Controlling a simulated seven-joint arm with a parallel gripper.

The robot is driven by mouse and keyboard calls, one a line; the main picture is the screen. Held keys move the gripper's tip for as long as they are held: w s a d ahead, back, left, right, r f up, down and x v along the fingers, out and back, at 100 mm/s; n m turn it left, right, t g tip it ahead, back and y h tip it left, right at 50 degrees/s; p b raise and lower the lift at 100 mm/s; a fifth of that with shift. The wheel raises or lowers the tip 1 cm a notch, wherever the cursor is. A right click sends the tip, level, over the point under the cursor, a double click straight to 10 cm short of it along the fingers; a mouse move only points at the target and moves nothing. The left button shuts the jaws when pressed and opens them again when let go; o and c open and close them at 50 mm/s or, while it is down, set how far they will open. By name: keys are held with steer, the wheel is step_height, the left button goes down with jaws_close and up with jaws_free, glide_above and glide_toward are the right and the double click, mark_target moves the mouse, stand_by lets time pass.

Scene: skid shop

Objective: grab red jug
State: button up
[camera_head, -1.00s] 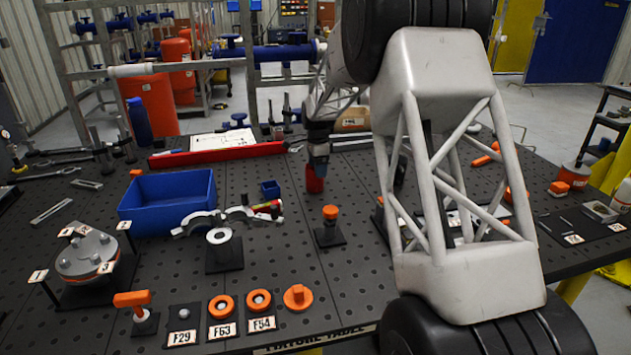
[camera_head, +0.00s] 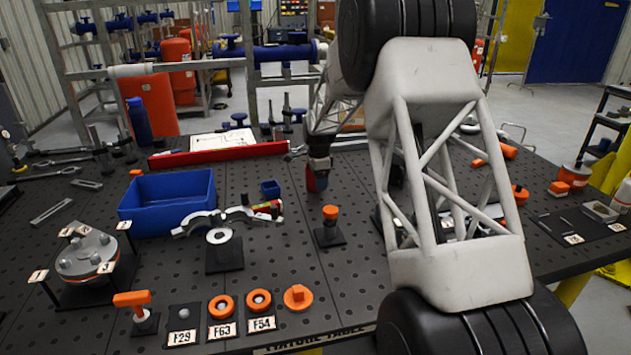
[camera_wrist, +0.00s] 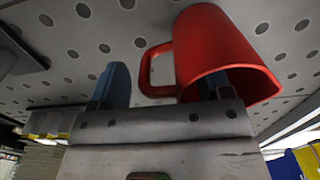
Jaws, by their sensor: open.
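The red jug (camera_head: 310,181) stands on the dark perforated table, mostly hidden behind my gripper (camera_head: 318,178) in the head view. In the wrist view the red jug (camera_wrist: 215,45) is large, its mouth towards the camera and its loop handle on the left. My gripper (camera_wrist: 163,88) is open, with blue fingers on either side of the handle. The right finger overlaps the jug's mouth and looks to be at or inside it; its depth is unclear. The left finger is outside, beyond the handle. The fingers are apart, not closed on the jug.
A blue bin (camera_head: 168,203), a small blue cup (camera_head: 270,189) and a silver clamp (camera_head: 225,216) lie left of the jug. An orange-topped post (camera_head: 330,228) stands in front of it. A red beam (camera_head: 218,154) lies behind. My arm hides the table to the right.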

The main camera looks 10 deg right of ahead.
steer(key=c, duration=1.2)
steer(key=shift+o, duration=0.2)
steer(key=shift+r, duration=0.3)
steer(key=shift+r, duration=4.6)
steer(key=shift+r, duration=0.15)
